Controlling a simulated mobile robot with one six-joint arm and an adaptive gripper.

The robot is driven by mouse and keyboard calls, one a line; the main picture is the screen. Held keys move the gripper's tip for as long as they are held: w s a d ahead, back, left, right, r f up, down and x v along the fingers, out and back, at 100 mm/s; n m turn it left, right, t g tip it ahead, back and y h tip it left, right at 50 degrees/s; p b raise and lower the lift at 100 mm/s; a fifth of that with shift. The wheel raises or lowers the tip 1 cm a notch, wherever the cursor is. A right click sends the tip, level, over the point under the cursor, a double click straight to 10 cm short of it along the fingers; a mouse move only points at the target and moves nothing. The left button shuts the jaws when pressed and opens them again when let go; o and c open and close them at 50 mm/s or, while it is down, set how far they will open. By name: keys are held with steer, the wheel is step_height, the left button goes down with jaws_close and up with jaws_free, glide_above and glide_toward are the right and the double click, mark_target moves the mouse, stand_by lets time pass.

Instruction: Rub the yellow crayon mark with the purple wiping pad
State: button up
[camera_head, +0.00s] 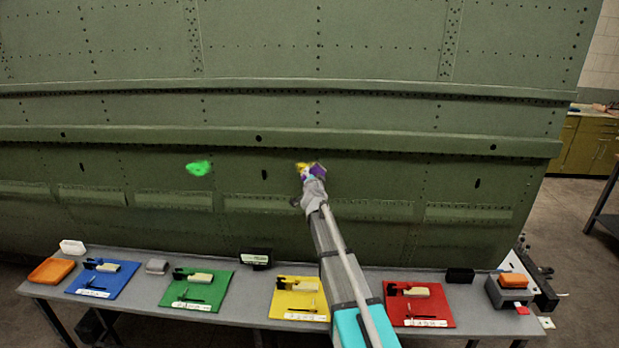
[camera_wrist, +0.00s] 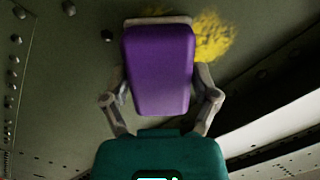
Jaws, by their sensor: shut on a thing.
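The purple wiping pad (camera_wrist: 160,68) is held between the fingers of my gripper (camera_wrist: 162,98) in the wrist view. It also shows in the head view (camera_head: 318,171), at the green fuselage skin. The yellow crayon mark (camera_wrist: 215,36) shows at the pad's upper right in the wrist view, with a little yellow above its top edge. The pad covers part of the mark. In the head view only a small bit of yellow (camera_head: 302,166) shows beside the pad, left of my gripper (camera_head: 312,180). Whether the pad's face touches the skin I cannot tell.
A green mark (camera_head: 199,168) is on the skin to the left. Raised ribs (camera_head: 200,136) run across the panel above. Below stands a grey table (camera_head: 240,300) with blue (camera_head: 104,279), green (camera_head: 197,290), yellow (camera_head: 299,298) and red (camera_head: 419,304) mats holding tools.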

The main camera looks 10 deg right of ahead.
mark_target(303, 177)
steer(key=shift+s+d, duration=0.3)
steer(key=shift+d, duration=0.55)
steer(key=shift+s+d, duration=0.25)
steer(key=shift+d, duration=0.55)
steer(key=shift+w+a, duration=0.1)
steer(key=shift+w, duration=0.05)
steer(key=shift+w+a, duration=0.25)
steer(key=shift+a, duration=0.6)
steer(key=shift+w+a, duration=0.25)
steer(key=shift+a, duration=0.55)
steer(key=shift+w+a, duration=0.25)
steer(key=shift+a, duration=0.6)
steer(key=shift+w+a, duration=0.25)
steer(key=shift+a, duration=0.55)
steer(key=shift+a, duration=0.1)
steer(key=shift+w+a, duration=0.35)
steer(key=shift+a, duration=0.45)
steer(key=shift+w+a, duration=0.3)
steer(key=shift+a, duration=0.45)
steer(key=shift+r, duration=0.1)
